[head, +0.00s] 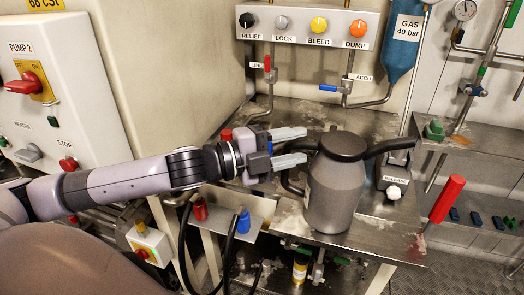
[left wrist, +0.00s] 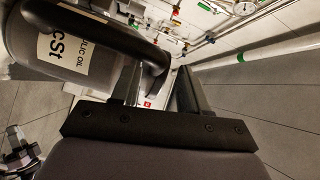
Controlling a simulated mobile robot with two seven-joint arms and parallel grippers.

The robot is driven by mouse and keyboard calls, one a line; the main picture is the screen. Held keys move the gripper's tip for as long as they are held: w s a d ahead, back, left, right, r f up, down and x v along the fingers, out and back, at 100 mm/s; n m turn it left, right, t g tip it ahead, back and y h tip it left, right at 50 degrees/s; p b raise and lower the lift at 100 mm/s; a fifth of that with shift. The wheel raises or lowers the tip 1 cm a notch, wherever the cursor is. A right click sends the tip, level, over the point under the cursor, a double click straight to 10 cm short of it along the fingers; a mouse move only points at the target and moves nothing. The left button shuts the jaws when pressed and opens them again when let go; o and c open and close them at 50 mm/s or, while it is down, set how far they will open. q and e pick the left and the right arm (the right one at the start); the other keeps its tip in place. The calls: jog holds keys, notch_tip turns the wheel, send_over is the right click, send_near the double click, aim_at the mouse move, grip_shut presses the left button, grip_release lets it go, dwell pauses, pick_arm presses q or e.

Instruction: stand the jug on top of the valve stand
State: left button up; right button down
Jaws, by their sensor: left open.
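The jug (head: 335,195) is a grey, rounded container with a black lid and a black spout reaching right. It stands upright on a steel top (head: 385,238). Valves and pipes show below that top's front edge; I cannot tell whether it is the valve stand. My left gripper (head: 307,145) is open, just left of the jug's upper part, fingers pointing right. In the left wrist view, the labelled jug (left wrist: 75,55) is at upper left. Its black handle curves down to the gap between the open fingers (left wrist: 157,78); contact is unclear. My right gripper is not in view.
A valve panel (head: 302,25) with several knobs is on the back wall. A blue gas bottle (head: 402,45) hangs behind. A "RELEASE" box (head: 397,178) and a red lever (head: 447,199) stand right of the jug. Hose sockets (head: 222,212) are at front left.

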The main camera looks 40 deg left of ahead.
pick_arm(q)
jog(key=shift+f+b+v, duration=0.2)
jog(key=shift+b+v, duration=0.15)
jog(key=shift+v, duration=0.75)
jog(key=shift+p+v, duration=1.1)
jog(key=shift+v, duration=3.6)
jog(key=s+a+f+n+y, duration=0.1)
jog(key=a+f+n+y, duration=0.25)
jog(key=f+n, duration=0.4)
jog(key=s+a+f+n+y, duration=0.2)
jog(key=a+f+n+y, duration=0.15)
jog(key=f, duration=0.65)
jog(key=s+d+f+n+g, duration=0.2)
jog(key=d+f+n, duration=0.2)
jog(key=d+f, duration=0.3)
jog(key=s+d+f+n+g, duration=0.2)
jog(key=s+d+f+n, duration=0.1)
jog(key=d+f+n, duration=0.2)
jog(key=d+f, duration=0.2)
jog(key=d, duration=0.2)
jog(key=shift+s+d+f+y, duration=0.3)
jog(key=shift+d+f, duration=0.1)
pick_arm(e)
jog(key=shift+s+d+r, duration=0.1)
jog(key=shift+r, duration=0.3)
